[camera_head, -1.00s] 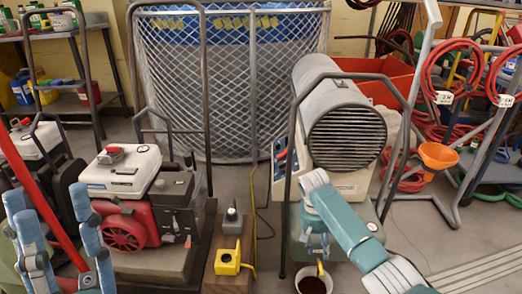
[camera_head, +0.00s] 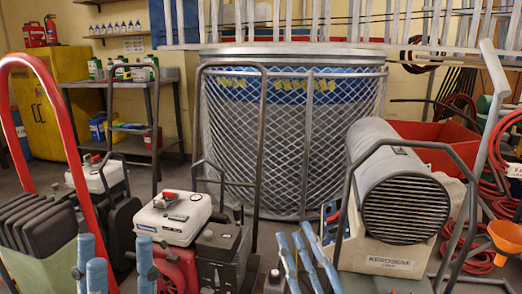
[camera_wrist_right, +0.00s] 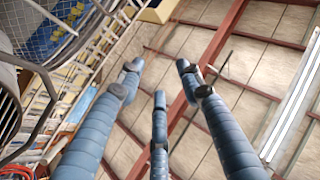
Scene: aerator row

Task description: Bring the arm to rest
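My left gripper (camera_head: 116,245) is at the bottom left of the head view, its blue fingers upright and spread with a gap between them. It is in front of the red and white generator (camera_head: 172,218), with nothing visible in it. My right gripper (camera_head: 295,230) is at the bottom middle, blue fingers pointing up, in front of the kerosene heater (camera_head: 405,205) and slightly left of it. The right wrist view shows its three fingers (camera_wrist_right: 158,76) spread and empty, pointing towards the ceiling beams. The rest of both arms is below the head view.
A mesh cage (camera_head: 285,150) stands behind the machines. A red curved handle (camera_head: 62,95) rises at left, near the left gripper. A grey tube frame (camera_head: 352,200) surrounds the heater, close to the right gripper. Red hoses (camera_head: 500,160) and an orange funnel (camera_head: 507,236) are at right.

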